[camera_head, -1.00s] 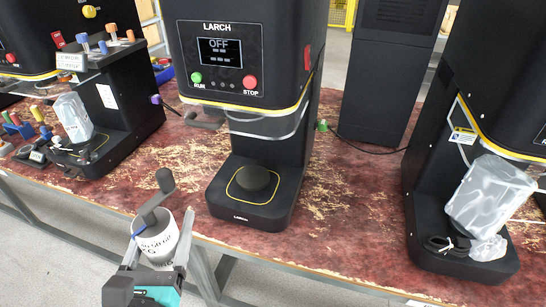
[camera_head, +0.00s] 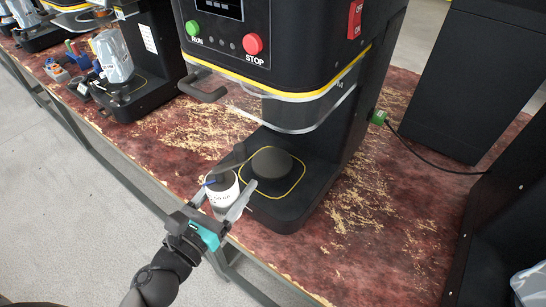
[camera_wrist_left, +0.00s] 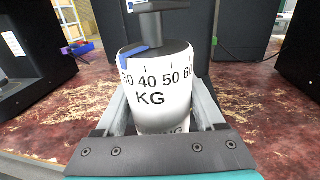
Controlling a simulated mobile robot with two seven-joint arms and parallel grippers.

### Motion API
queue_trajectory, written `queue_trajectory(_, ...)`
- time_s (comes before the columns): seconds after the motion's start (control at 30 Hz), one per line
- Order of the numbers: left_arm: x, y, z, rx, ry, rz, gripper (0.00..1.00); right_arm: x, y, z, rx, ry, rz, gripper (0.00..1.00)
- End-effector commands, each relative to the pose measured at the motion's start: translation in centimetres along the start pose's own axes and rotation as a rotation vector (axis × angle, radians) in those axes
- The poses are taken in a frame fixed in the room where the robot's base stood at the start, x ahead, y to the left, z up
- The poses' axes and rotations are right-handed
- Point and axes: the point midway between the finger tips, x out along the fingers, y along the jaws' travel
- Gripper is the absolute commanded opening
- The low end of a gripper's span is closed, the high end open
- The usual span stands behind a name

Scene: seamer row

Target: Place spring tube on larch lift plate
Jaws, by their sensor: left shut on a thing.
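The spring tube (camera_head: 222,192) is a white cylinder with a black crank on top and a blue mark near its upper rim. It also shows in the left wrist view (camera_wrist_left: 163,88), upright, with a printed KG scale. My left gripper (camera_head: 226,197) is shut on its sides. In the head view the tube appears just left of and in front of the larch lift plate (camera_head: 272,163), apart from it. The plate is a bare, round black disc inside a yellow outline on the machine's base. In the wrist view the tube hides the plate. My right gripper is not in view.
The clear guard (camera_head: 270,110) and black machine head overhang the lift plate. Its handle (camera_head: 207,88) sticks out at the left. Another machine with a bagged item (camera_head: 113,58) stands at the left. The worn red bench (camera_head: 370,225) is clear to the right.

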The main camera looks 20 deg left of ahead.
Motion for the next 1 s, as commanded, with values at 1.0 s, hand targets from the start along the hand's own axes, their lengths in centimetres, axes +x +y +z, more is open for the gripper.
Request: queue_trajectory(1.0,17.4,-0.1,0.2,0.002,-0.003,-0.002,0.0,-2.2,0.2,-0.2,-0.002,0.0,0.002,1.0)
